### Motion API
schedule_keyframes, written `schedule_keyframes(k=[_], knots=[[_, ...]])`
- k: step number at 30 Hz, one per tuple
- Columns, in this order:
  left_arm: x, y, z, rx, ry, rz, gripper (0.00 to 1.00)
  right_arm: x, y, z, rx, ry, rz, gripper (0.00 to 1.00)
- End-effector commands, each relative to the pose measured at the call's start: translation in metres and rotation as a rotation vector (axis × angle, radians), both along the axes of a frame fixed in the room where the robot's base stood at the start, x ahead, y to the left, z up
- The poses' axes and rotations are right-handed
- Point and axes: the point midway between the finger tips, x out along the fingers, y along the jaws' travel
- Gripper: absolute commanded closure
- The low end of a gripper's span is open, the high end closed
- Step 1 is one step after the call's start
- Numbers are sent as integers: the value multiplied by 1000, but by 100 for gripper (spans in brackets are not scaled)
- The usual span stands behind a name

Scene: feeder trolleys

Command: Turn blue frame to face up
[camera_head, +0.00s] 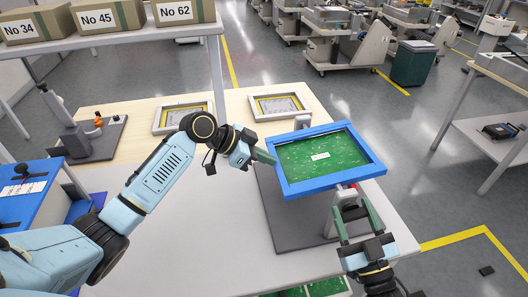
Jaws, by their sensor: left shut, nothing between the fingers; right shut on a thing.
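The blue frame (371,159) surrounds a green circuit board (315,140) with a white label. It is held between grey supports of a stand (332,222), with the board side visible and tilted slightly. My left gripper (268,157) is shut and empty, its tip close to the frame's left edge; I cannot tell if it touches. My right gripper (352,204) is at the front support, below the frame's front edge, with its fingers on either side of a small knob with red on it. The fingers partly hide this knob.
The stand is on a light table (190,225). Two framed plates (183,114) (277,104) lie at the back. A shelf with numbered boxes (109,17) rises at back left. A blue bench (28,190) is at left. Open floor lies to the right.

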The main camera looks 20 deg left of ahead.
Motion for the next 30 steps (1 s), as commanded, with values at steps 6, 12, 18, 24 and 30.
schedule_keyframes(k=[6,12,18,24,30], knots=[[0,0,0,0,1,1,100,0,0,-1,-3,3,-1,86],[0,0,-17,1,4,2,100,0,0,-1,-2,3,0,87],[-1,0,-20,2,6,0,100,-1,0,-1,2,5,2,86],[-1,0,-19,1,5,0,100,-1,0,-1,2,5,2,24],[0,0,-18,0,2,0,100,0,0,-1,1,2,1,24]])
